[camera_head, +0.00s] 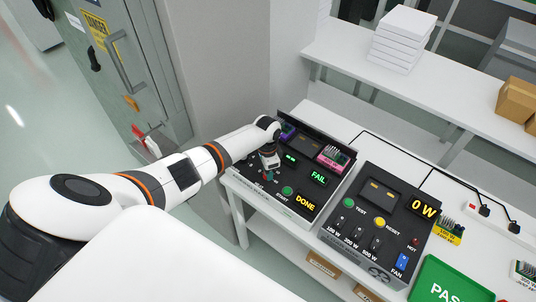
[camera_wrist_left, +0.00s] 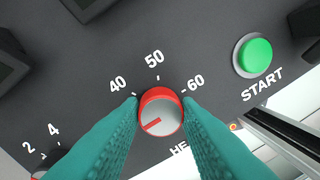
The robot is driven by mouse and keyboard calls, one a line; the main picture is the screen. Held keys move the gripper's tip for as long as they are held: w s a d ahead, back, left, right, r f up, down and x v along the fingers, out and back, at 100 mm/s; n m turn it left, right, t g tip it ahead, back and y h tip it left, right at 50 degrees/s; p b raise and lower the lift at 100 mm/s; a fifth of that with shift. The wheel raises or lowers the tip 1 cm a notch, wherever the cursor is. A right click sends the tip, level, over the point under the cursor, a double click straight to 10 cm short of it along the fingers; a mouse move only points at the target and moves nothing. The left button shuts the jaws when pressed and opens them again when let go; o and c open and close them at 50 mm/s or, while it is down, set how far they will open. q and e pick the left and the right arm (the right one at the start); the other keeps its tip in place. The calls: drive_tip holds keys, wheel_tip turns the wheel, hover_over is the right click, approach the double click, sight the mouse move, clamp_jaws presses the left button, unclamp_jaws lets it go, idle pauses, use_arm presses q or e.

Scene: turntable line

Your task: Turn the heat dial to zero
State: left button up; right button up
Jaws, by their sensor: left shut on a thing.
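The heat dial (camera_wrist_left: 161,112) is a round knob with a red rim and a pale face, seen in the left wrist view. A red mark on its face points to the lower left. The numbers 40, 50 and 60 are printed above it; no zero shows, and the label below is partly covered. My left gripper (camera_wrist_left: 161,118) has its teal fingers on both sides of the dial, shut on it. In the head view my left gripper (camera_head: 268,161) reaches down onto the left black panel (camera_head: 312,208), hiding most of the dial. My right gripper is not in view.
A green START button (camera_wrist_left: 254,55) lies right of the dial, and another dial (camera_wrist_left: 40,174) at lower left. A second control box (camera_head: 385,225) and a green PASS tray (camera_head: 455,268) stand to the right.

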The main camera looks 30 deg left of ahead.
use_arm(q)
drive_tip(key=shift+w+r, duration=0.1)
drive_tip(key=shift+r, duration=0.05)
drive_tip(key=o, duration=1)
drive_tip(key=shift+c, duration=0.2)
wheel_tip(320, 180, up, 12)
drive_tip(key=b, duration=0.2)
drive_tip(key=shift+a+b, duration=0.35)
drive_tip(key=shift+w, duration=0.1)
